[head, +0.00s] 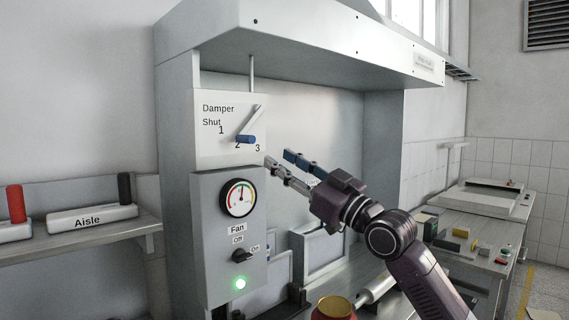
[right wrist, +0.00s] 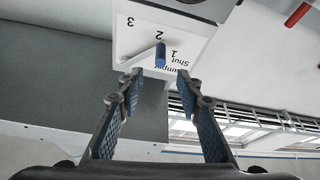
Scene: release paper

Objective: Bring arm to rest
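My right gripper (head: 278,157) is at the end of my dark arm, in front of the hood and right of the damper panel (head: 215,115). Its two fingers are spread with nothing between them; the right wrist view also shows them apart (right wrist: 157,82). The damper lever has a blue handle (head: 246,139) by the figure 2, left of my fingertips and apart from them. In the right wrist view the blue handle (right wrist: 161,55) shows beyond the fingertips. My left gripper is not in view.
Below the damper are a gauge (head: 239,198), a fan knob (head: 242,257) and a lit green lamp (head: 240,283). A shelf (head: 80,241) with an "Aisle" block (head: 92,217) is at left. A red and yellow pot (head: 334,308) stands below my arm. A bench (head: 480,232) is at right.

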